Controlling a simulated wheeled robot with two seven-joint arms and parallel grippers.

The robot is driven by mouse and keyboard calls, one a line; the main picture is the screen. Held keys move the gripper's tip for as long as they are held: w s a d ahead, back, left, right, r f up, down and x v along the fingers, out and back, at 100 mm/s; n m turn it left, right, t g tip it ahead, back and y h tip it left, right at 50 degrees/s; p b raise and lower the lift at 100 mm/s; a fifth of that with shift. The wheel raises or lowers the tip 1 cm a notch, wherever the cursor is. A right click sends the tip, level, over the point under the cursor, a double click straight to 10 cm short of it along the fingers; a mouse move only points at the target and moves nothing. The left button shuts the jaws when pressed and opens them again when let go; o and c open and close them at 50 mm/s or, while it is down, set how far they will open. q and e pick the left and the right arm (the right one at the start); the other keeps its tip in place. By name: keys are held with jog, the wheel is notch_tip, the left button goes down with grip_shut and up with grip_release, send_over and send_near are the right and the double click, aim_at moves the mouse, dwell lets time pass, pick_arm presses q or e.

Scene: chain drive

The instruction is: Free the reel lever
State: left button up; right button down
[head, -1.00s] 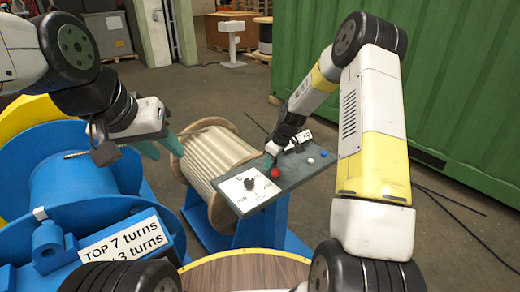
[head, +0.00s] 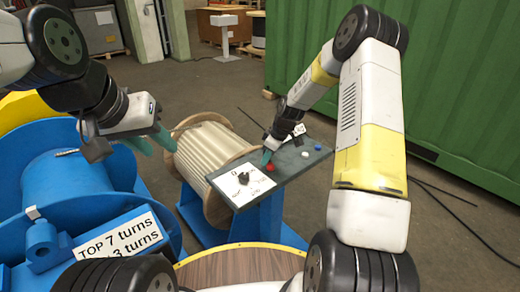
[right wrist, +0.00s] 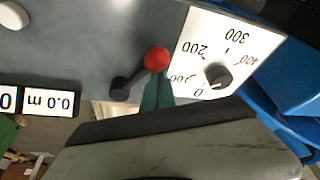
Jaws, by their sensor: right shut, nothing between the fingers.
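My right gripper (head: 266,157) is shut and empty. My left gripper (head: 150,141) seems open and empty, near the wooden reel (head: 205,155) behind the panel.
A large blue reel (head: 70,185) stands at left, with a sign (head: 120,240) reading "TOP 7 turns" and a thin dark rod (head: 66,152) at its drum. A round wooden top (head: 235,265) lies in front. A green container (head: 460,90) closes off the right. Open floor lies between.

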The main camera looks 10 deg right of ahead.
jog(key=shift+d, duration=0.2)
jog(key=d+n+g, duration=0.1)
jog(key=d+n, duration=0.1)
jog(key=n, duration=0.1)
jog(key=shift+s+d+f, duration=0.1)
jog(key=d+n, duration=0.1)
jog(key=n, duration=0.1)
jog(key=d+n+g, duration=0.1)
jog(key=shift+w+d+n+y, duration=0.2)
jog(key=shift+w+n+y, duration=0.1)
jog(key=shift+w+n, duration=0.1)
jog(key=shift+w+d+n+g, duration=0.25)
jog(key=shift+d+n+g, duration=0.25)
jog(key=shift+n, duration=0.4)
jog(key=d+n, duration=0.1)
jog(key=w+d+n+g, duration=0.1)
jog(key=n, duration=0.1)
jog(key=shift+w+n, duration=0.3)
jog(key=shift+w+d, duration=0.2)
jog(key=shift+w, duration=0.1)
jog(key=shift+w+d, duration=0.1)
jog(key=shift+w, duration=0.05)
